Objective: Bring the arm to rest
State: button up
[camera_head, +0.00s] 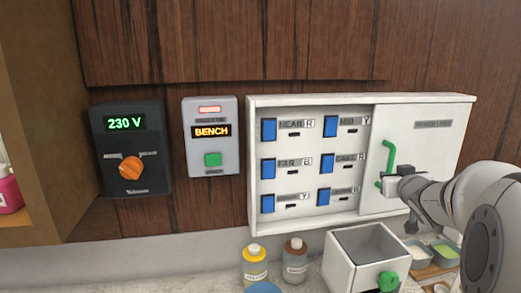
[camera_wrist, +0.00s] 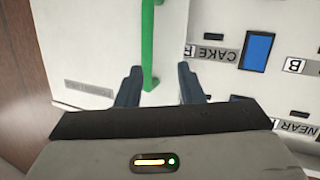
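My gripper (camera_head: 386,184) is at the lower end of the green handle (camera_head: 388,156) on the white sliding door (camera_head: 430,145) of the switch cabinet. In the wrist view my gripper's two dark fingers (camera_wrist: 159,78) are spread apart, with the green handle (camera_wrist: 148,45) showing between them and a gap on either side. I cannot tell how far the handle reaches in between the fingers. My arm comes in from the right edge of the head view.
The cabinet (camera_head: 310,221) shows several blue switches on its uncovered left side. Left of it are a BENCH panel (camera_head: 211,160) and a 230 V box with an orange knob (camera_head: 131,168).

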jog(key=s+a+f+g, duration=0.4)
jog(key=s+a+f, duration=0.1)
jog(key=s, duration=0.5)
jog(key=s+a+f+g+y+b, duration=0.1)
jog(key=s+a+f+g, duration=0.3)
jog(key=s+a+f, duration=0.2)
jog(key=s+a+f+g+y+b, duration=0.1)
jog(key=s+a+f+g, duration=0.3)
jog(key=s+a, duration=0.5)
jog(key=s+f, duration=0.1)
jog(key=s, duration=0.4)
jog(key=shift+s+a+f, duration=0.2)
jog(key=shift+a+f, duration=0.05)
jog(key=shift+f, duration=0.05)
dwell(4.7)
